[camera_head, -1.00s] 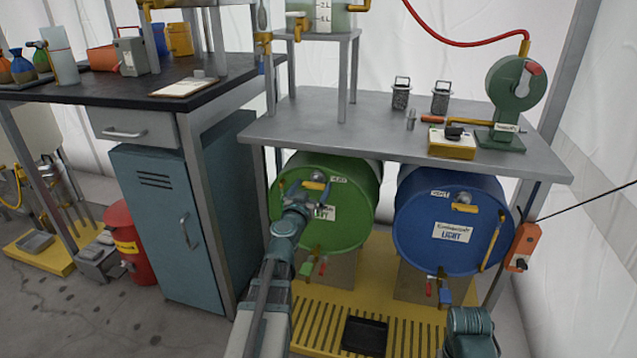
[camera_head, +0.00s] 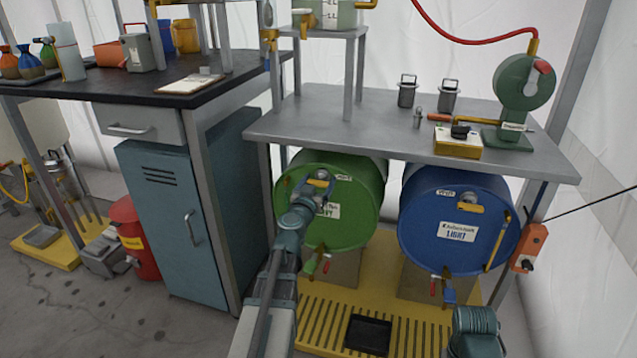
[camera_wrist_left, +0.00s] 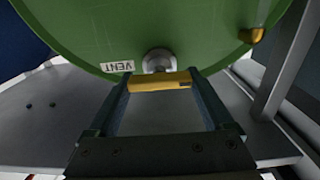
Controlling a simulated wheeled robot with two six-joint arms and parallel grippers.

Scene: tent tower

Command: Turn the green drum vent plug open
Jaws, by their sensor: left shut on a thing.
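The green drum (camera_head: 345,225) lies on its side under the grey bench, its round face toward me. Its vent plug (camera_head: 321,176), a grey boss with a yellow bar handle, is near the top of that face; the left gripper partly covers it in the head view. My left gripper (camera_head: 317,186) is shut on the yellow bar. In the left wrist view the vent plug (camera_wrist_left: 160,80) sits between the two fingers (camera_wrist_left: 160,98), bar running across from finger to finger, beside an upside-down VENT label. My right gripper is not in view.
A blue drum (camera_head: 480,240) with its own yellow plug stands to the right. Both drums are on a yellow slatted platform (camera_head: 325,318) with a black tray (camera_head: 368,335). The grey bench top (camera_head: 385,125) overhangs close above. A teal cabinet (camera_head: 180,220) stands left.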

